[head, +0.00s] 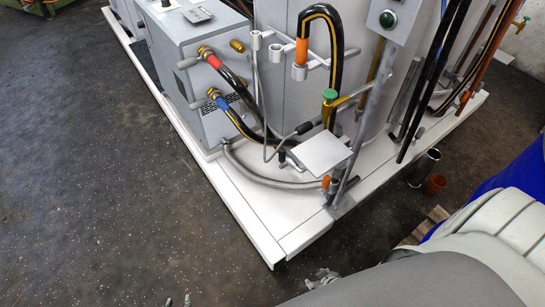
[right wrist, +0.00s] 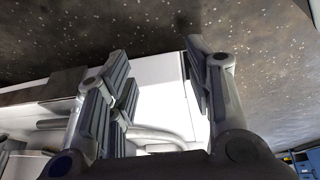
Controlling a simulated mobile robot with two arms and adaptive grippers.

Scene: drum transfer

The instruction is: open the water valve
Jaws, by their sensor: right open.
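The skid carries several valve-like fittings, and I cannot tell for sure which is the water valve. A green knob (head: 329,94) sits on a brass pipe near the middle. On the grey cabinet, a red-banded hose fitting (head: 207,54) and a blue-banded hose fitting (head: 221,100) each have a grey lever. My right gripper (head: 325,277) shows partly at the bottom of the head view, in front of the skid's near corner and away from all these fittings. In the right wrist view it is open and empty (right wrist: 160,85). A small grey tip at the bottom left (head: 178,301) appears to be my left gripper, mostly cut off.
The white skid edge (head: 235,215) borders the dark floor (head: 90,190), which is clear at left. A grey plate (head: 320,154) and a bent grey hose (head: 265,178) are near the front corner.

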